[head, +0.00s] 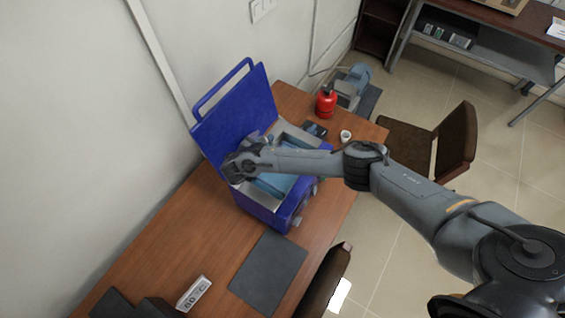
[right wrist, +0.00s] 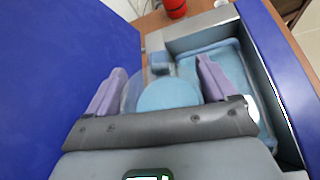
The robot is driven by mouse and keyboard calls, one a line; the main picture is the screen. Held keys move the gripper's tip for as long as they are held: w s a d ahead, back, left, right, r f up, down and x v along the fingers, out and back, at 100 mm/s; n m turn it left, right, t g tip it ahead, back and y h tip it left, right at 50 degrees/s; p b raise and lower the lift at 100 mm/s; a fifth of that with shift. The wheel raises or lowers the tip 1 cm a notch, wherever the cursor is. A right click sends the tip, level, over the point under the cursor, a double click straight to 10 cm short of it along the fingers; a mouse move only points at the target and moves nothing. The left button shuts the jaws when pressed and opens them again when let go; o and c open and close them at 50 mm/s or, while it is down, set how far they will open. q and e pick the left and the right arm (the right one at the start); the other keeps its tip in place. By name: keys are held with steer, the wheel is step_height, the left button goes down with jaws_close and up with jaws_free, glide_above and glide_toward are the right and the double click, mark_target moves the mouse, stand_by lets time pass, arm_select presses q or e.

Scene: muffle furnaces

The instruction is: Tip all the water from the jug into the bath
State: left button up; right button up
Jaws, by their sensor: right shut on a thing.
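The bath is a blue box (head: 262,212) on the wooden table, with its blue lid (head: 235,115) raised on the wall side. Its grey metal basin holds pale blue water, seen at the right in the right wrist view (right wrist: 232,65). My right gripper (head: 240,166) is over the bath beside the lid. In the right wrist view its two purple fingers (right wrist: 160,90) are shut around the clear jug (right wrist: 170,93), whose round face looks blue. The head view hides most of the jug behind my gripper. How much water is in it I cannot tell. My left gripper is not in view.
A red bottle (head: 326,103), a small white cup (head: 345,136) and a grey-blue device (head: 355,82) stand at the table's far end. A dark mat (head: 268,272) and a "60 °C" sign (head: 194,293) lie nearer. A brown chair (head: 455,140) stands beside the table.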

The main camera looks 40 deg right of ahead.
steer(key=shift+d, duration=0.1)
stand_by(0.6)
steer(key=shift+m+t+y+p, duration=0.3)
steer(key=shift+m+y+p, duration=0.1)
steer(key=shift+y, duration=0.1)
stand_by(0.8)
steer(key=shift+s+m, duration=0.1)
steer(key=shift+m, duration=0.2)
steer(key=shift+f+t+y, duration=0.15)
steer(key=shift+t+y, duration=0.15)
steer(key=shift+y, duration=0.1)
steer(key=shift+d, duration=0.1)
stand_by(0.4)
steer(key=shift+s+f+m+y, duration=0.1)
steer(key=shift+m+y, duration=0.2)
steer(key=shift+m, duration=0.1)
steer(key=shift+f+t, duration=0.15)
steer(key=shift+t, duration=0.15)
